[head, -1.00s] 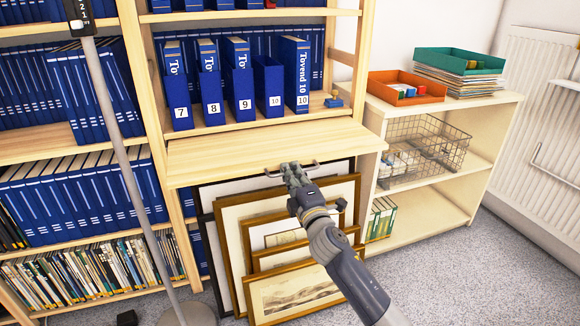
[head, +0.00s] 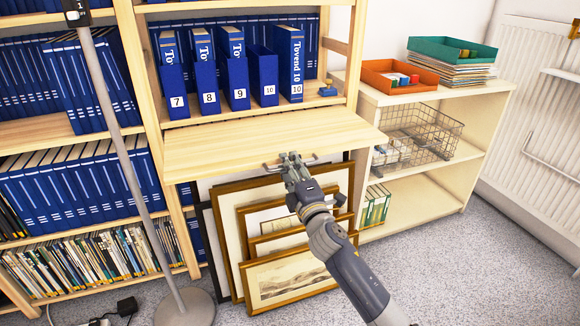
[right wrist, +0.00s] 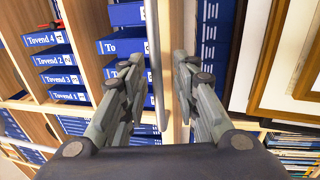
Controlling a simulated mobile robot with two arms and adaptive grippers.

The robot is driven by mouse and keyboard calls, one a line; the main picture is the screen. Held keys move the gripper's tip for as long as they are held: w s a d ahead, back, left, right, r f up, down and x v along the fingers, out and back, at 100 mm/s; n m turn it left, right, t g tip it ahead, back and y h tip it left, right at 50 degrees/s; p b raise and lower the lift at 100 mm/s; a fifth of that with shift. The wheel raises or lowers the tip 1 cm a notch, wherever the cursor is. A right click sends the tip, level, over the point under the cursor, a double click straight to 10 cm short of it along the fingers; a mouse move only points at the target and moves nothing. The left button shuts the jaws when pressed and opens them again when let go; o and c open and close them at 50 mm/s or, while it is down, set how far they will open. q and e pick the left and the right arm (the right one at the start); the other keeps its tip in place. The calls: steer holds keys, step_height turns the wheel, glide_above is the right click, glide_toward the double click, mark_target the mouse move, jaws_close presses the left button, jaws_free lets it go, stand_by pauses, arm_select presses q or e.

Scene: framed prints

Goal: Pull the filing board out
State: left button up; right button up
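The filing board (head: 270,145) is a pale wooden pull-out panel below the shelf of blue binders. It juts out level from the bookcase. Its metal handle (head: 272,167) is on the front edge. My right gripper (head: 292,162) is at the handle, hiding its middle. In the right wrist view the two fingers (right wrist: 158,65) stand apart, one on each side of a thin grey bar (right wrist: 156,85) that looks like the handle. A gap shows between fingers and bar, so the gripper looks open around it. My left gripper is not in view.
Framed prints (head: 288,280) lean below the board, close under my right arm. A lamp pole (head: 125,165) with a round base (head: 184,308) stands at left. A low white shelf (head: 425,195) stands at right. Carpet floor (head: 430,270) is clear in front.

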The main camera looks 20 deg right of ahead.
steer(key=shift+s, duration=0.1)
steer(key=s+f, duration=0.2)
steer(key=s, duration=0.9)
steer(key=shift+s+d, duration=0.2)
steer(key=shift+s, duration=0.15)
steer(key=shift+f, duration=0.1)
